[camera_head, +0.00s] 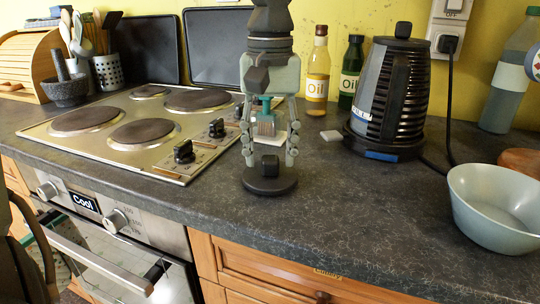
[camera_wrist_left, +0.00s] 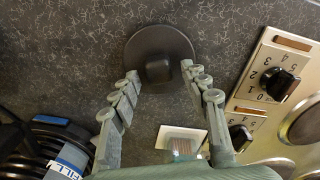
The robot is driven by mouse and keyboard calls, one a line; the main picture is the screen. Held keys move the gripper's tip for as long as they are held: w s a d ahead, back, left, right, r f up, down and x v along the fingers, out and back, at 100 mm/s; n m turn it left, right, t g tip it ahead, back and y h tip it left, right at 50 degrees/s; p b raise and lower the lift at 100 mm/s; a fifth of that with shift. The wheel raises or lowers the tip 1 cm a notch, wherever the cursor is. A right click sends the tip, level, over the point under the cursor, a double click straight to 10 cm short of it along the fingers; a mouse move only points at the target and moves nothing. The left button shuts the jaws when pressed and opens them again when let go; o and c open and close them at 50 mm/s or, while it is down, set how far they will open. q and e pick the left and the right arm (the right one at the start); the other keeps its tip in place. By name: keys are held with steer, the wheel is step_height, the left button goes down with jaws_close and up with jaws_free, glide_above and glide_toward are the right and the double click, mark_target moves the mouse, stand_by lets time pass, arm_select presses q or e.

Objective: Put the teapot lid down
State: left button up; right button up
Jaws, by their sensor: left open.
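The teapot lid (camera_head: 270,184) is a dark round disc with a block-shaped knob. It lies flat on the dark worktop, knob up, to the right of the hob's front corner. My left gripper (camera_head: 269,158) points down over it, open, with one finger on each side of the knob. In the left wrist view the lid (camera_wrist_left: 160,40) sits at the fingertips (camera_wrist_left: 160,71), with a gap between the knob and each finger. No teapot can be made out. My right gripper is not in view.
The hob (camera_head: 110,145) with its knobs is close on the left. A pale bowl (camera_head: 490,205) is at the right. The worktop between lid and bowl is clear.

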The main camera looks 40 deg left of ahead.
mark_target(270, 156)
arm_select(q)
step_height(270, 156, up, 11)
stand_by(0.3)
steer(key=shift+f, duration=0.1)
stand_by(0.5)
